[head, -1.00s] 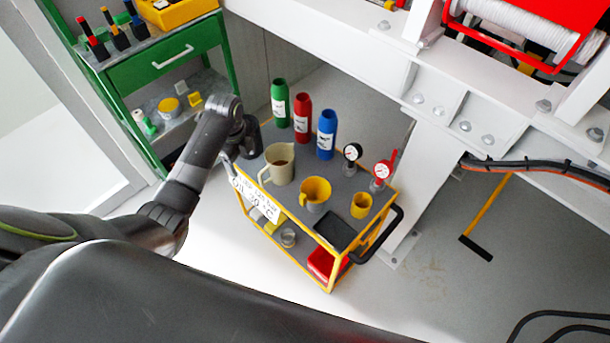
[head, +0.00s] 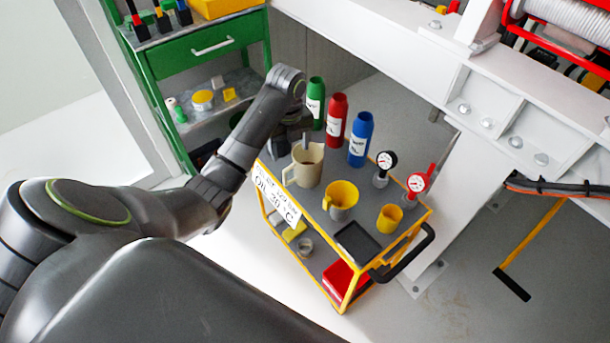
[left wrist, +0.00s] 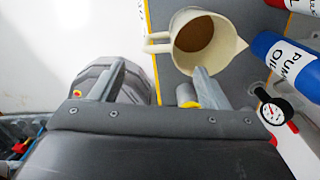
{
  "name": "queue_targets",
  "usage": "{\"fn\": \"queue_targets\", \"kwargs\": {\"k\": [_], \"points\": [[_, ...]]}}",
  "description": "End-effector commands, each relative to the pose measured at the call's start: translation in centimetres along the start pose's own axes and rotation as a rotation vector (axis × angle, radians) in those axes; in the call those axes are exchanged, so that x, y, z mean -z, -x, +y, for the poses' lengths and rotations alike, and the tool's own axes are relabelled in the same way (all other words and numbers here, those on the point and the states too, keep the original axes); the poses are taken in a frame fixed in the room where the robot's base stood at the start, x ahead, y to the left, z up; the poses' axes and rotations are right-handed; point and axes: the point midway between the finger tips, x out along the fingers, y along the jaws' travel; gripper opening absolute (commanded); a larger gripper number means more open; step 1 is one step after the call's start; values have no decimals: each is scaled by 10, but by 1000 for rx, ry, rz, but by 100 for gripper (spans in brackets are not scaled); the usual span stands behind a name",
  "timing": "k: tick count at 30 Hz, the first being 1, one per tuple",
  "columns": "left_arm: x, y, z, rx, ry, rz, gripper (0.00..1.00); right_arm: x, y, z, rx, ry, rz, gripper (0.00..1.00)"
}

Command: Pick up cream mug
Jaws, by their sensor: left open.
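The cream mug (head: 309,170) stands upright on the grey top of a yellow-framed cart, at its left end, with its handle to the left. In the left wrist view the mug (left wrist: 187,22) shows from above, with a brown inside, handle left and spout right. My left gripper (head: 298,140) is open and empty at the mug's back rim in the head view. In the left wrist view its fingers (left wrist: 158,70) are spread just below the mug, the right fingertip close to its rim. I cannot tell whether it touches. My right gripper is not in view.
Green (head: 316,103), red (head: 336,122) and blue (head: 360,140) bottles stand behind the mug. A yellow pitcher (head: 341,196), a smaller yellow cup (head: 389,219) and two gauges (head: 385,160) stand to its right. A green cabinet (head: 195,50) is at the back left.

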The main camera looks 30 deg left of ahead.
Motion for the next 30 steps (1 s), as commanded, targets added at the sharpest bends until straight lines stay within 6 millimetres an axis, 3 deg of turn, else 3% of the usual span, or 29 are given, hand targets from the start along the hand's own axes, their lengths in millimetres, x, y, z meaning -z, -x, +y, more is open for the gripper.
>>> {"fn": "queue_targets", "kwargs": {"k": [1, 8, 20, 30], "points": [[0, -12, 0, 0, 0, 0, 69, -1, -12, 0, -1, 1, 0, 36], [0, -38, 0, 0, 1, 0, 69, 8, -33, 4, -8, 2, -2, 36], [1, -59, 1, -1, 1, 1, 69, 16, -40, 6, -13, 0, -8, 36], [2, -102, 3, -1, 1, 1, 69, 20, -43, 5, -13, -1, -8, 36]]}}
